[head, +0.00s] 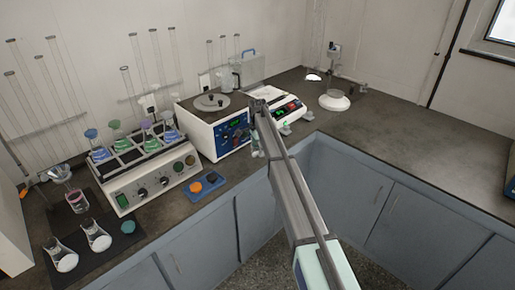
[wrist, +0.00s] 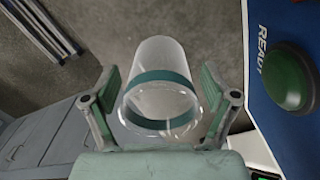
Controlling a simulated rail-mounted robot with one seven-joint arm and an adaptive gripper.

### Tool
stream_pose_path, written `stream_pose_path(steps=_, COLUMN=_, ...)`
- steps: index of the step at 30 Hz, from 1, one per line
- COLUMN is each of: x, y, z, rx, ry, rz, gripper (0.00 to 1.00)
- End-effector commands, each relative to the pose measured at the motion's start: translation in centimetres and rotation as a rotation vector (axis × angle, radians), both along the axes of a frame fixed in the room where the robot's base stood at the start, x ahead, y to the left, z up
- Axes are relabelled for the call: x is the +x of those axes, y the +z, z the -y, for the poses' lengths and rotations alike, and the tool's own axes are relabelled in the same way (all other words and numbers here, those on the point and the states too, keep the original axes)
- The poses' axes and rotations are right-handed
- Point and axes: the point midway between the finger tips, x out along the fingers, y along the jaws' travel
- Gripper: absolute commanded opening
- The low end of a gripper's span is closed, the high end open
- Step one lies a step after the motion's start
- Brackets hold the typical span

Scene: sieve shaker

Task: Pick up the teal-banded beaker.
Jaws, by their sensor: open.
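The teal-banded beaker (wrist: 160,52) is a clear glass with a teal ring around it, in the middle of the wrist view. My gripper (wrist: 160,88) is open, with one finger on each side of the beaker. I cannot tell whether either finger touches the glass, or what the beaker rests on. In the head view my gripper (head: 257,146) is small, at the counter's front edge by the blue panel of the white box instrument (head: 212,122). The beaker cannot be made out clearly there.
A blue panel (wrist: 281,35) with a large green button (wrist: 287,76) is close on the right in the wrist view. In the head view, a rack of flasks (head: 147,178) stands to the left and a balance (head: 274,106) to the right. The right counter (head: 420,130) is mostly clear.

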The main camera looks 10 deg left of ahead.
Motion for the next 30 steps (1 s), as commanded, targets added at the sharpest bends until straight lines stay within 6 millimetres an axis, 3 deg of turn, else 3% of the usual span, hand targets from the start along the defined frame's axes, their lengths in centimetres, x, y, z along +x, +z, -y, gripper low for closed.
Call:
stream_pose_path(steps=8, x=-0.01, y=-0.66, z=-0.01, rx=0.001, ry=0.0, rz=0.001, gripper=0.86)
stream_pose_path(steps=12, x=-0.01, y=-0.64, z=-0.01, rx=0.0, ry=0.0, rz=0.0, gripper=0.4)
stream_pose_path(steps=14, x=-0.01, y=-0.64, z=-0.01, rx=0.0, ry=0.0, rz=0.0, gripper=0.21)
stream_pose_path(steps=30, x=0.03, y=0.18, z=-0.02, rx=0.001, ry=0.0, rz=0.001, gripper=0.21)
